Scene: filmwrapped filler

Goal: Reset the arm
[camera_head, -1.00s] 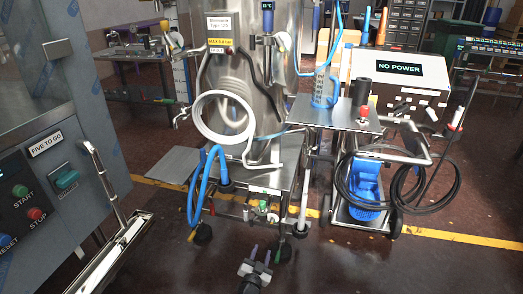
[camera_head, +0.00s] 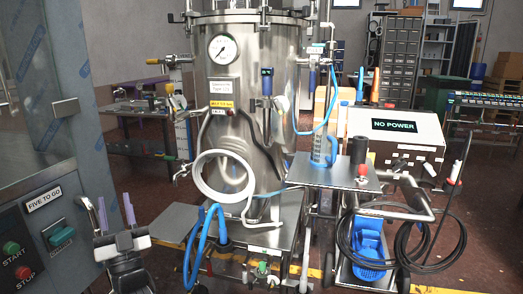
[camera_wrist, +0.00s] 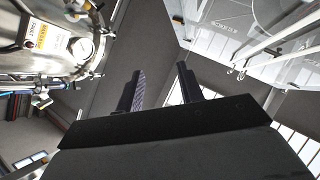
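My gripper (camera_head: 116,214) is at the lower left of the head view, between the control panel and the steel vessel's cart. Its two purple-grey fingers point upward and stand apart with nothing between them. In the wrist view my gripper (camera_wrist: 160,88) also shows its two dark fingers spread, with only wall and ceiling beyond them. The wrist camera looks upward, with the steel vessel (camera_wrist: 45,40) at its upper left.
The steel vessel (camera_head: 262,80) with gauge, coiled white hose (camera_head: 202,180) and blue hoses stands at centre. A control panel (camera_head: 40,240) is close at left. A cart with a blue pump (camera_head: 368,250) and a "NO POWER" box (camera_head: 395,127) stands right. Floor shows behind.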

